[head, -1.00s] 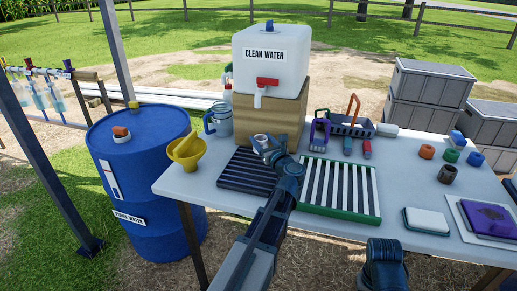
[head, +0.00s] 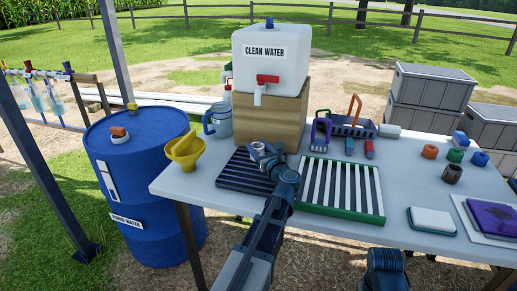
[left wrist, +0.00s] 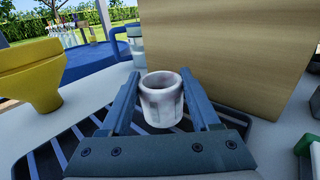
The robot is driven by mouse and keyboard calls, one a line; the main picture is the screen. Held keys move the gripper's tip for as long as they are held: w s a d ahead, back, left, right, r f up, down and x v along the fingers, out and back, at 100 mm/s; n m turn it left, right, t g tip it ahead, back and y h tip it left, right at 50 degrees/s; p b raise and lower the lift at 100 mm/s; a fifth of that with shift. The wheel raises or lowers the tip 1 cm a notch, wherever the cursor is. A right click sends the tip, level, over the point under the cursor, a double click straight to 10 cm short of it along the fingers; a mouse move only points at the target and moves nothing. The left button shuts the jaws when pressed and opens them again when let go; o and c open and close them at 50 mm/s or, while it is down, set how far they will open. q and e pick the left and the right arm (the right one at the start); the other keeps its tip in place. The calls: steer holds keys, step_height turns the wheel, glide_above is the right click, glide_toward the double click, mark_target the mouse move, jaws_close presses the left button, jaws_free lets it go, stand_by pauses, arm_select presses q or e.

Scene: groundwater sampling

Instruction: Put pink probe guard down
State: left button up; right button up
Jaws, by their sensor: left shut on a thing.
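The pink probe guard (left wrist: 161,103) looks like a short, pale pinkish-white hollow cylinder with darker smudges. It stands upright between the fingers of my left gripper (left wrist: 163,112), which is shut on it. In the head view the guard (head: 257,148) and my left gripper (head: 265,156) are over the back part of the dark slatted rack (head: 228,181). I cannot tell whether the guard touches the rack. My right gripper is not in view.
A wooden block (head: 268,122) under the clean water tank (head: 268,60) is close behind. A green-framed white-slatted rack (head: 340,212) lies to the right.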

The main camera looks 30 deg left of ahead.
arm_select(q)
steer(key=o, duration=1.5)
steer(key=shift+c, duration=0.2)
steer(key=shift+r, duration=0.1)
steer(key=v, duration=1.2)
steer(key=shift+r+p, duration=0.15)
steer(key=shift+p, duration=0.25)
